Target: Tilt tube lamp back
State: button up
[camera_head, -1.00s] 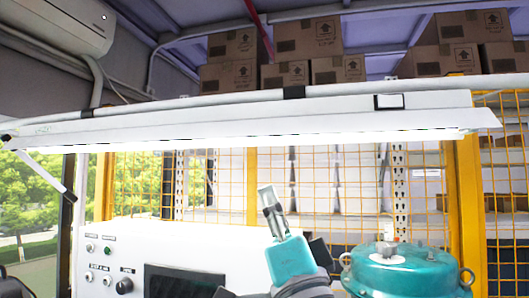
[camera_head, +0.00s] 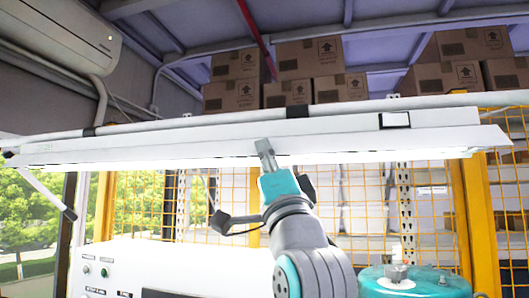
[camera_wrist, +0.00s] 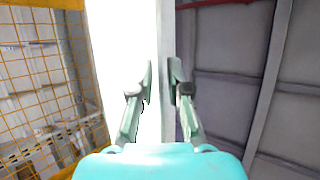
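The tube lamp (camera_head: 230,139) is a long white fixture across the head view, hung under a grey rail, with its lit lower edge glowing. It fills the middle of the wrist view (camera_wrist: 115,40) as a bright white strip with a greyer side face. My gripper (camera_head: 264,147) is at the lamp's front lower edge, fingers pointing up and overlapping the lamp in the picture. In the wrist view the two fingers (camera_wrist: 162,68) are apart, with a narrow gap showing the lamp's side face. Whether they touch the lamp cannot be told.
A white control box (camera_head: 125,270) stands below left and a teal round housing (camera_head: 415,284) below right. A grey strut (camera_head: 48,195) hangs at the lamp's left end. Yellow mesh fencing (camera_head: 355,200) is behind. Cardboard boxes (camera_head: 310,60) sit above on a shelf.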

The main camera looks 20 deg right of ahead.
jog(key=shift+w+r, duration=0.35)
jog(key=shift+r, duration=0.1)
grip_shut()
